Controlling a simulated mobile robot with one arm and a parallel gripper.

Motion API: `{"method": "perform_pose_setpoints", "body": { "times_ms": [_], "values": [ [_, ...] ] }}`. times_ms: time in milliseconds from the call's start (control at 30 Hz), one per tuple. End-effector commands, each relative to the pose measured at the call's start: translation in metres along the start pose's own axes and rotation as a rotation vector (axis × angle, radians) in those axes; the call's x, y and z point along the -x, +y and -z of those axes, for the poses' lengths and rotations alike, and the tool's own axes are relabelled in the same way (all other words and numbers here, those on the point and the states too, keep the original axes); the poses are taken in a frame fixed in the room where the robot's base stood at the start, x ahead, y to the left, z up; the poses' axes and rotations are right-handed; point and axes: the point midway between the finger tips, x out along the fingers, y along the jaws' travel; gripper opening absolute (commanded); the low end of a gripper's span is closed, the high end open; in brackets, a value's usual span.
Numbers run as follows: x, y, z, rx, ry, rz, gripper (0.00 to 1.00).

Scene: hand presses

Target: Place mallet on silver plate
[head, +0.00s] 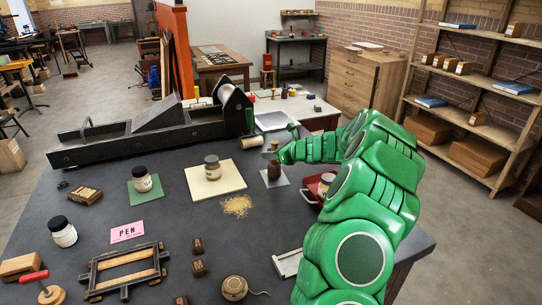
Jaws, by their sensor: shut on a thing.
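The mallet (274,169) is a small dark cylinder with a paler upright handle. It stands upright over the silver plate (285,181), a small light grey square on the dark table. My gripper (279,153) reaches in from the right and is shut on the mallet near its top. The fingertips are small and partly hidden by the green wrist. I cannot tell whether the mallet's base touches the plate or hangs just above it.
A red tray (312,190) with a jar lies right of the plate, partly behind my arm. A cream board (213,190) with a jar lies to the left, with tan crumbs (237,206) nearby. A long dark press (150,130) stands behind. A pink PEN card (127,232) lies in front.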

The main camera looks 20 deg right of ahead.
Motion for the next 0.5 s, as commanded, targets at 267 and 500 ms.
{"method": "perform_pose_setpoints", "body": {
  "times_ms": [267, 500],
  "values": [
    [-0.0026, -0.0001, 0.0061, 0.001, -0.002, 0.001, 0.00],
    [-0.0037, -0.0001, 0.0088, 0.001, -0.002, 0.001, 0.35]
  ]
}}
